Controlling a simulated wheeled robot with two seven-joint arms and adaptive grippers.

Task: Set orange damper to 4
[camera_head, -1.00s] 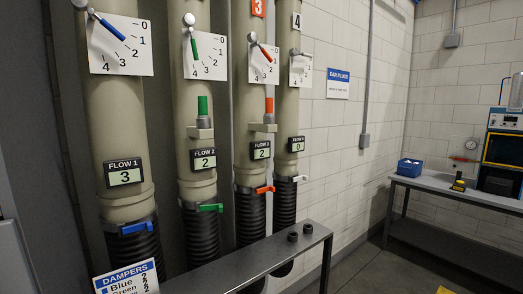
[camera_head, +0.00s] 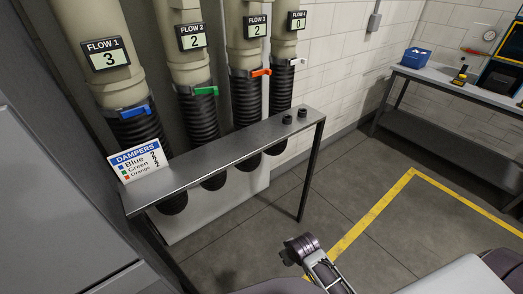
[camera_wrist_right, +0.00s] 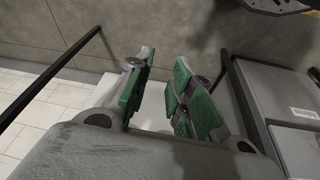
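The orange-marked pipe, third from left in the head view, carries an orange clamp lever (camera_head: 260,72) above its black hose. Its FLOW 3 display (camera_head: 257,27) reads 2. The dial and orange damper handle higher up are outside the frame. A DAMPERS sign (camera_head: 138,160) stands on the metal shelf and lists Blue, Green and Orange; its numbers are too small to read surely. My right gripper (camera_wrist_right: 158,88) shows in the right wrist view with green-padded fingers apart and nothing between them. My left gripper is not in view.
A workbench (camera_head: 450,86) stands at the back right. The floor between is clear, with yellow tape (camera_head: 380,207). Grey boxes (camera_wrist_right: 265,95) stand at right in the wrist view.

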